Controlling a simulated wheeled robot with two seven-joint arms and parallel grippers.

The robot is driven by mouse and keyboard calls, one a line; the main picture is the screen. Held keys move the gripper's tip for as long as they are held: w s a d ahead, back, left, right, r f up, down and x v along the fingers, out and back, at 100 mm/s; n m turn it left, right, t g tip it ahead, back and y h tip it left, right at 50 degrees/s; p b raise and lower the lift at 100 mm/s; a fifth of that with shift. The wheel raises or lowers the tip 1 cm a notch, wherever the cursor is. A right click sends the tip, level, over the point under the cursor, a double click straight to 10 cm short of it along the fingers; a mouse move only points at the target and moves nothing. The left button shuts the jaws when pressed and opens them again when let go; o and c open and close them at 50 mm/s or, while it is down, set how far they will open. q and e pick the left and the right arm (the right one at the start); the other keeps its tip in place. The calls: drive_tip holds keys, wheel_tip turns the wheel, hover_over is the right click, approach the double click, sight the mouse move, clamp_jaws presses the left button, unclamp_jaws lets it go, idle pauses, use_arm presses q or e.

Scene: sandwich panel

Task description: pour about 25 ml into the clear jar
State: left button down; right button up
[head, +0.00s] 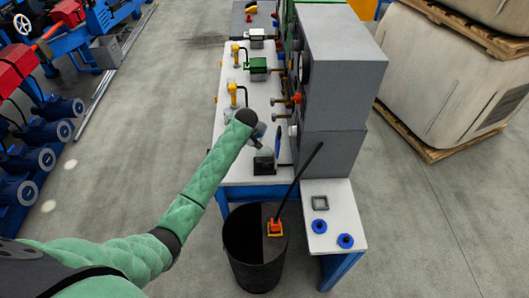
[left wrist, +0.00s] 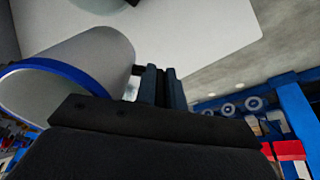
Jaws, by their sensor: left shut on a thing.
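My left gripper (head: 261,135) reaches over the white bench in the head view, above a small black square device (head: 264,163). In the left wrist view its dark fingers (left wrist: 165,88) are closed. Right beside them is a pale grey cylindrical cup (left wrist: 75,68) with a blue rim, tilted on its side; a short dark piece joins it to the fingers like a handle. A rounded greyish shape (left wrist: 98,3) is cut off at the top of that view. I cannot make out the clear jar with certainty. My right gripper is not in view.
Grey cabinets (head: 345,75) stand along the bench's right side, with knobs and valves facing it. Yellow-topped taps (head: 233,88) rise farther back. A black bin (head: 250,255) stands in front. A low white shelf (head: 336,215) holds blue rings (head: 319,226).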

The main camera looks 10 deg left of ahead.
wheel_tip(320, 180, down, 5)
drive_tip(key=b, duration=0.5)
use_arm(q)
drive_tip(key=shift+s+d+r+t+y+b, duration=0.1)
drive_tip(key=shift+s+r+t+y+b, duration=0.1)
drive_tip(key=shift+t+y+b, duration=1)
drive_tip(key=shift+s+d+r+t+y+b, duration=0.2)
drive_tip(key=shift+t+y+b, duration=0.45)
drive_tip(key=shift+t+y, duration=0.9)
drive_tip(key=shift+s+r+t+y+b, duration=0.1)
drive_tip(key=shift+r+t+y+b, duration=0.15)
drive_tip(key=shift+t+y+b, duration=0.9)
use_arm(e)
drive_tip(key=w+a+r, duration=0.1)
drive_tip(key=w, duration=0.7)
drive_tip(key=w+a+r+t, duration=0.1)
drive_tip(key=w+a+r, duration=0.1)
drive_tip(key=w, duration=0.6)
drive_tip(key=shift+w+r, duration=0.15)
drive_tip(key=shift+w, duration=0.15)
